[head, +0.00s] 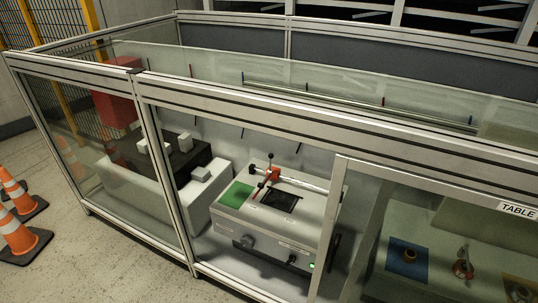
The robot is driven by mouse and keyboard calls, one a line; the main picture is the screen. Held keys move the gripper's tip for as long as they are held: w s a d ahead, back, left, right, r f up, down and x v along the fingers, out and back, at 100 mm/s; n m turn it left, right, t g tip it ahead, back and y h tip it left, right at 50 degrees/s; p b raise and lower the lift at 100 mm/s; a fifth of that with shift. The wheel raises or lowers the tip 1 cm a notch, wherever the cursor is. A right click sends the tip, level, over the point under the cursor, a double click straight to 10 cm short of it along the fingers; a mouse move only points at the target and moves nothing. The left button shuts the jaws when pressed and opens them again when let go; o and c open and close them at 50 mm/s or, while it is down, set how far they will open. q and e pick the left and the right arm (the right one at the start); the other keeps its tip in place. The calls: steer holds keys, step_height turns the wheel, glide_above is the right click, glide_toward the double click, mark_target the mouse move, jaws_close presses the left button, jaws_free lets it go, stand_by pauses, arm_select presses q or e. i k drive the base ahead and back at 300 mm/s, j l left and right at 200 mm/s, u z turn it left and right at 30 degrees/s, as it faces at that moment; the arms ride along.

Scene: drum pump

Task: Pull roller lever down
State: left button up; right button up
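Behind a clear panel, a light grey machine box (280,222) has a red lever-like part (272,174) with a thin upright rod and dark knobs on top. A pale horizontal bar (302,184) runs right from the red part. I cannot tell for sure which part is the roller lever; the upright rod points up. A green plate (236,194) and a dark square opening (281,199) lie on the box top. Neither of my grippers is in view.
An aluminium-framed enclosure (330,132) surrounds the machine. A dark block with white parts (166,153) stands to the left, and a red box (115,108) behind it. At right is a bench labelled TABLE (517,210). Orange cones (17,232) stand on the open floor at left.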

mark_target(271, 156)
steer(key=i+j+z, duration=0.1)
steer(key=i+z, duration=0.15)
steer(key=z, duration=0.15)
steer(key=i+j+z, duration=0.15)
steer(key=z, duration=0.25)
steer(key=i+j+z, duration=0.25)
steer(key=z, duration=0.2)
steer(key=i, duration=0.05)
